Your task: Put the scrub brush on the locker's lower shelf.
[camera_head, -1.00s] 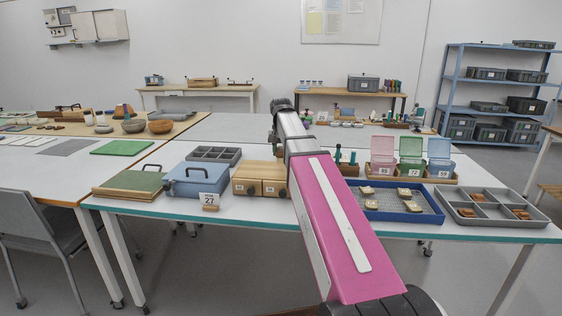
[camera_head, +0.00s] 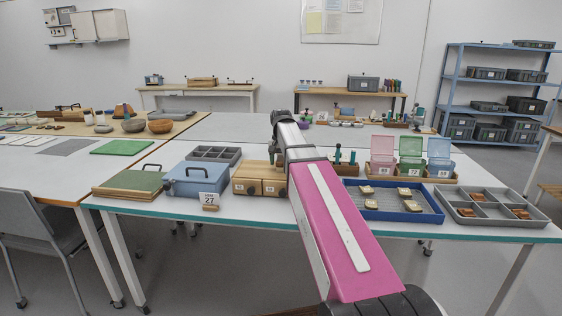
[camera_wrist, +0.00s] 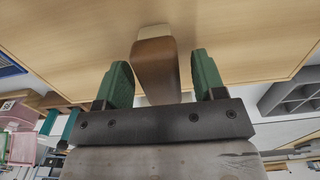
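A brown wooden block with a pale cream end, probably the scrub brush (camera_wrist: 157,68), shows in the wrist view against a pale wooden surface (camera_wrist: 70,45). My gripper (camera_wrist: 162,65) has its two green fingers on either side of it. A narrow gap shows on the right side, so the gripper looks open around the block. In the head view the brush is not visible and my arm hides the area. A wooden box with two labelled front panels (camera_head: 260,178) stands on the table beside my arm. I cannot tell whether it is the locker; no lower shelf shows clearly.
A blue case (camera_head: 195,183) and a grey divided tray (camera_head: 213,153) stand left of the wooden box. A blue tray (camera_head: 425,211) with pale pieces, several lidded boxes (camera_head: 411,153) and another grey tray (camera_head: 492,218) stand to the right. White table shows bare behind.

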